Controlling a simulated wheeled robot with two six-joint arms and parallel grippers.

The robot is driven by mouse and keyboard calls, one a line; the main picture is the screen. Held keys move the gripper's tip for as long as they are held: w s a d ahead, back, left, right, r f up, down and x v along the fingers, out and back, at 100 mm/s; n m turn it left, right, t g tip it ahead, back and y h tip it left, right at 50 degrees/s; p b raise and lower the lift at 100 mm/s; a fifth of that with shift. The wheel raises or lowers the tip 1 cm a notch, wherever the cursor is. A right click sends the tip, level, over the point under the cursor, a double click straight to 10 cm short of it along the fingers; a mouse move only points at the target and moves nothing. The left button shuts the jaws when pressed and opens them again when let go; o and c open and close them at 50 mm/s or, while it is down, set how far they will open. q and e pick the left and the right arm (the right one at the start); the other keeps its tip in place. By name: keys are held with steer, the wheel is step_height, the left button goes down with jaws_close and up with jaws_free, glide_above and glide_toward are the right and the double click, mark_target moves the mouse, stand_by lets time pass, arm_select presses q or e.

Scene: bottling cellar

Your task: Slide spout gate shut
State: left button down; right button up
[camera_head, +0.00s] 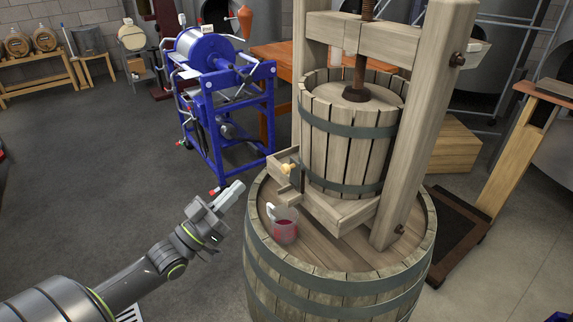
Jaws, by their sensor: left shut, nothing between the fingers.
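The wooden press (350,130) stands on an upright barrel. Its spout (280,163) juts out to the left at the foot of the slatted basket. A small yellow knob (288,169) shows at the spout, beside a dark thin plate that may be the gate; how far it is open I cannot tell. A clear jug (284,226) with red liquid stands on the barrel top below the spout. My left gripper (236,190) is shut and empty, left of the barrel and apart from the spout and knob. My right gripper is not in view.
The barrel (340,290) fills the front middle, its top rim close to my left gripper. A blue-framed machine (225,100) stands behind, left of the press. A platform scale (470,230) stands at the right. The floor at the left is clear.

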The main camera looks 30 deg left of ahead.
arm_select(q)
steer(key=r, duration=0.1)
steer(key=d+h, duration=0.1)
steer(key=r, duration=0.1)
steer(key=shift+s+d+r+m+h, duration=0.2)
steer(key=shift+d+r+m+h, duration=0.1)
steer(key=shift+h, duration=0.1)
steer(key=shift+w+r, duration=0.1)
steer(key=w+d+b, duration=0.1)
steer(key=w+d, duration=0.2)
steer(key=w, duration=0.5)
steer(key=shift+w+d+r+b, duration=0.25)
steer(key=shift+d+r+b, duration=0.1)
